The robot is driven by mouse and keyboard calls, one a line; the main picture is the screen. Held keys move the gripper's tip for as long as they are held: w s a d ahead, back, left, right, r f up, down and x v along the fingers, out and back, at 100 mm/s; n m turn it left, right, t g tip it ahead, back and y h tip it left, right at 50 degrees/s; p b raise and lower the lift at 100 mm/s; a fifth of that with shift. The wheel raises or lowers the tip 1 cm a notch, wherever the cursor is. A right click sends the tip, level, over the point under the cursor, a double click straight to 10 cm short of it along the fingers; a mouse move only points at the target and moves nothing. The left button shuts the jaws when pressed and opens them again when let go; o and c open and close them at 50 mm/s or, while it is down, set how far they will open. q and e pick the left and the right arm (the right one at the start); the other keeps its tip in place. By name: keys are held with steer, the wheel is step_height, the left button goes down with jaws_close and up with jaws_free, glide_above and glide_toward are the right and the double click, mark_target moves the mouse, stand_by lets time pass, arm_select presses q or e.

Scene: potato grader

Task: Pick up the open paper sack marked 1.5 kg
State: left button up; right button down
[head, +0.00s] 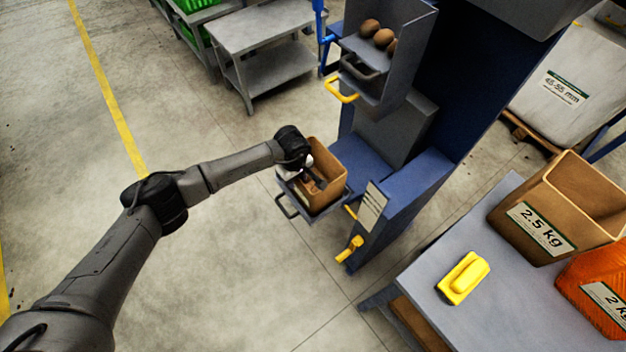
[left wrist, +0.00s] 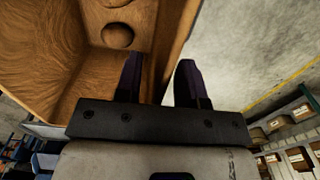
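An open brown paper sack (head: 329,172) stands on a small grey platform (head: 313,216) low on the blue machine; I cannot read its mark from here. My left gripper (head: 312,178) is at the sack's near left side. In the left wrist view the gripper (left wrist: 160,82) is open, with one dark finger inside the sack (left wrist: 62,60) and the other outside. The sack's wall runs between the fingers, with a gap visible beside it. A round brown potato (left wrist: 117,35) shows inside the sack. My right gripper is not in view.
The blue machine (head: 415,196) rises behind the sack, with potatoes (head: 376,33) in a grey chute above. At right, a table (head: 408,282) bears a 2.5 kg sack (head: 570,205), an orange 2 kg bag (head: 592,285) and a yellow tool (head: 463,277). The floor at left is clear.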

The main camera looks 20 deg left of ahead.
arm_select(q)
steer(key=shift+f, duration=0.4)
steer(key=shift+c, duration=0.3)
jaws_close()
